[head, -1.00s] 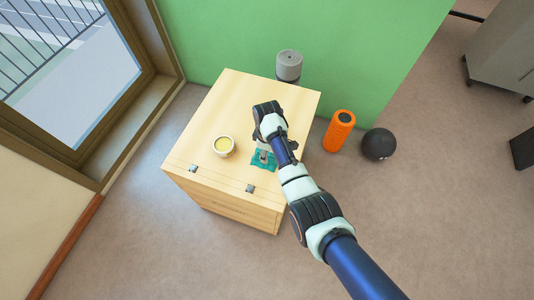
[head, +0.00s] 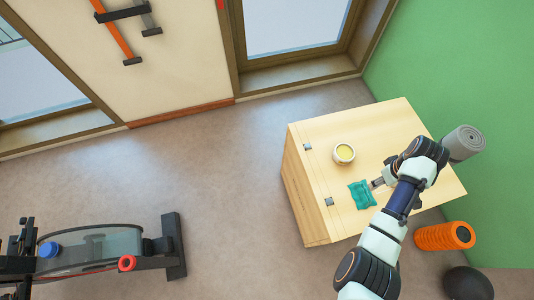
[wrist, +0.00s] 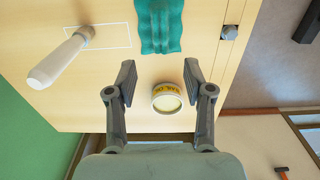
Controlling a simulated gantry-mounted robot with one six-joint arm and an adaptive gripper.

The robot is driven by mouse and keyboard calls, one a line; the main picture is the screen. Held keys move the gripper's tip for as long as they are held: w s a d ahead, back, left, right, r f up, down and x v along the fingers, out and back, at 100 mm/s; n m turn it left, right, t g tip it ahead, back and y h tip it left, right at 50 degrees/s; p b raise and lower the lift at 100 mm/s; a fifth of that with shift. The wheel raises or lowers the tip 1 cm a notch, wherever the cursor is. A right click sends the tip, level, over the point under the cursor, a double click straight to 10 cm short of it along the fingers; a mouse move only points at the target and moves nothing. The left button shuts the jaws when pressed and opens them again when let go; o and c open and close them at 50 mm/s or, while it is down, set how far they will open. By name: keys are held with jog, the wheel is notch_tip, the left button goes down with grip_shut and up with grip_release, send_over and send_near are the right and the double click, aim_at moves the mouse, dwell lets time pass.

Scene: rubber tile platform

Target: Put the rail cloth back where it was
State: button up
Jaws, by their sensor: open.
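The rail cloth is a crumpled teal cloth (head: 362,194) lying flat on the wooden box top (head: 312,133), near its front edge by a metal latch. It also shows at the top of the wrist view (wrist: 158,25). My gripper (wrist: 160,75) is open and empty above the box. In the wrist view, the cloth lies beyond its fingertips, apart from them. In the head view my arm partly hides the gripper close to the cloth's right. A thin white rectangle outline (wrist: 115,43) is marked on the box top, left of the cloth in the wrist view.
A round tin with yellow contents (head: 344,153) stands near the cloth and shows between my fingers in the wrist view (wrist: 167,98). A grey roll (head: 463,142), orange roller (head: 445,236) and black ball (head: 468,284) are beside the box.

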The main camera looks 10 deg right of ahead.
jog(key=w+a+r+t+h, duration=0.1)
jog(key=w+a+r+t, duration=0.35)
jog(key=a, duration=0.75)
jog(key=w+a+r+t+h, duration=0.1)
jog(key=w+a+r+t, duration=0.1)
jog(key=w+a+r, duration=0.65)
jog(key=s+a+r+t, duration=0.2)
jog(key=a+r, duration=0.1)
jog(key=a, duration=0.4)
jog(key=s+a+r+t+y, duration=0.1)
jog(key=s+a+r+t, duration=0.1)
jog(key=a+r, duration=0.2)
jog(key=s+a+r+t+y, duration=0.1)
jog(key=a+r+t, duration=0.1)
jog(key=a, duration=0.8)
jog(key=shift+s+a+r, duration=0.2)
jog(key=shift+s+r, duration=0.2)
jog(key=shift+r, duration=0.35)
